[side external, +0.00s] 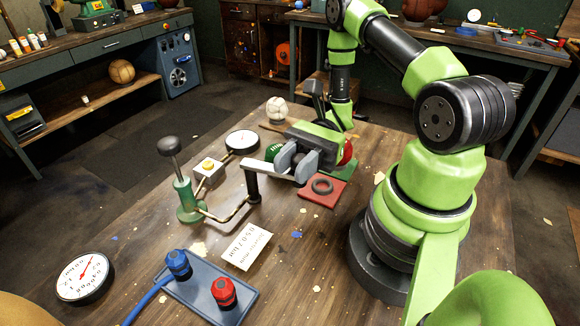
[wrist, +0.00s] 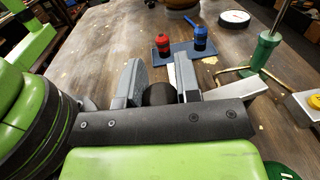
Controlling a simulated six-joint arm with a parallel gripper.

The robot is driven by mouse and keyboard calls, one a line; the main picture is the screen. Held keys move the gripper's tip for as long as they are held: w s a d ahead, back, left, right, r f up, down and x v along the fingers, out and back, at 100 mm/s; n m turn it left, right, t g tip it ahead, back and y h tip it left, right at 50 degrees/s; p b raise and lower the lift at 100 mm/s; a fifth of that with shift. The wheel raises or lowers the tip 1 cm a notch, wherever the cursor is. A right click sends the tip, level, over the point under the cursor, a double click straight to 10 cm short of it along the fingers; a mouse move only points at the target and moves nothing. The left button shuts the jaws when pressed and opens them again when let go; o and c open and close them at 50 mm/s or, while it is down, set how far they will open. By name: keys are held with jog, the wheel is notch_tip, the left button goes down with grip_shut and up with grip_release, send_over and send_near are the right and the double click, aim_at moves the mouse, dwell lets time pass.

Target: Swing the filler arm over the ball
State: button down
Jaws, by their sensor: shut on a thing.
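My gripper (side external: 290,162) is low over the bench, its two grey fingers closed around a dark rounded knob (wrist: 160,93) in the wrist view. A pale bar, seemingly the filler arm (side external: 262,170), runs from the fingers to the left, with a black post (side external: 252,187) hanging beneath it. In the wrist view the filler arm (wrist: 232,90) extends right from the fingers. A green rounded thing (side external: 273,152) with white marks and a red ball (side external: 348,152) are partly hidden by my gripper. A white ball (side external: 277,109) sits farther back. I cannot tell which ball the arm serves.
A green hand pump (side external: 188,203) and a yellow-buttoned box (side external: 208,169) stand left of the gripper, beside a gauge (side external: 242,141). A card (side external: 246,247) and a blue valve plate (side external: 205,293) lie in front.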

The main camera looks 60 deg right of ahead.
jog(key=d+n+g, duration=0.1)
jog(key=g, duration=0.1)
jog(key=d+n+g, duration=0.2)
jog(key=g, duration=0.1)
jog(key=shift+w+n+g, duration=0.25)
jog(key=shift+n+g, duration=0.05)
jog(key=d+n+g+h, duration=0.1)
jog(key=g, duration=0.1)
jog(key=n+g, duration=0.1)
jog(key=shift+w+d+n+g+h, duration=0.3)
jog(key=shift+w+d+g+h, duration=0.05)
jog(key=shift+w+g+h, duration=0.05)
jog(key=shift+w+d+n+g+h, duration=0.3)
jog(key=shift+d+n+g+h, duration=0.2)
jog(key=shift+g, duration=0.25)
jog(key=shift+w+d+n+g+h, duration=0.25)
jog(key=shift+n+g+h, duration=0.15)
jog(key=shift+n+g, duration=0.3)
jog(key=c, duration=0.8)
grip_release()
